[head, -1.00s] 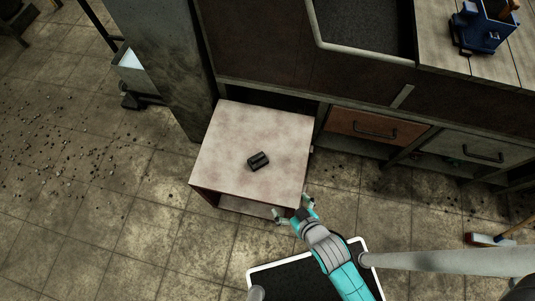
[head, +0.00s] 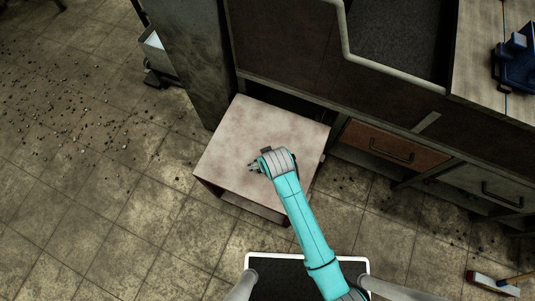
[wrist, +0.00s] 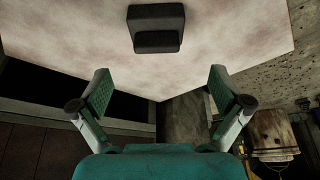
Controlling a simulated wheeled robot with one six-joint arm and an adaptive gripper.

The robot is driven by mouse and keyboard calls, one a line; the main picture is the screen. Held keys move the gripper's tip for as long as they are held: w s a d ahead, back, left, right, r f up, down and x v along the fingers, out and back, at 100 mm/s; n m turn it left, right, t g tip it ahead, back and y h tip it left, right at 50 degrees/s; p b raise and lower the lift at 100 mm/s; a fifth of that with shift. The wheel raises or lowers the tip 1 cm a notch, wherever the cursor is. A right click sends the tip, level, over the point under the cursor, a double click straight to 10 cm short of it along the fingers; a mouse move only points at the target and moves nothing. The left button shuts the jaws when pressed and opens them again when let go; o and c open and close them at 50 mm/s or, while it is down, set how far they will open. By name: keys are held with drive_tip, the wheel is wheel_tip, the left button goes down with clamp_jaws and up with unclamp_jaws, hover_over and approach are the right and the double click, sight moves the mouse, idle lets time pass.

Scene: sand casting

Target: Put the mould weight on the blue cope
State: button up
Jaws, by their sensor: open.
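The mould weight, a dark grey stepped block (wrist: 156,28), lies on the pale top of a low stand (head: 225,140). In the head view my arm hides most of it, and only a dark edge (head: 266,150) shows. My gripper (head: 253,167) is over the stand top, close to the weight. In the wrist view my gripper (wrist: 159,74) has its two green-padded fingers wide apart and empty, with the weight beyond and between them. The blue cope (head: 518,65) is on the wooden bench top at the far right, partly cut off by the picture edge.
A long bench (head: 290,65) with a dark sand tray (head: 400,35) and drawers stands behind the stand. A grey pillar (head: 190,60) rises at the stand's back left. A brush (head: 492,284) lies at lower right. The floor to the left is open, with scattered grit.

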drive_tip(key=shift+d+x, duration=0.1)
drive_tip(key=shift+x, duration=2.25)
drive_tip(key=shift+d+x, duration=0.15)
drive_tip(key=shift+x, duration=2.25)
drive_tip(key=c, duration=1.8)
drive_tip(key=shift+o, duration=0.2)
drive_tip(key=shift+r, duration=0.15)
wheel_tip(320, 180, up, 10)
drive_tip(key=shift+f, duration=0.15)
drive_tip(key=w+d+m+h, duration=0.1)
drive_tip(key=w+d+m, duration=0.1)
drive_tip(key=d, duration=0.9)
drive_tip(key=w+d+r+m, duration=0.1)
drive_tip(key=w+d+m, duration=0.1)
drive_tip(key=d, duration=0.9)
drive_tip(key=shift+w+m+t+h, duration=0.2)
drive_tip(key=shift+m+t+h, duration=0.1)
drive_tip(key=shift+m+h, duration=0.15)
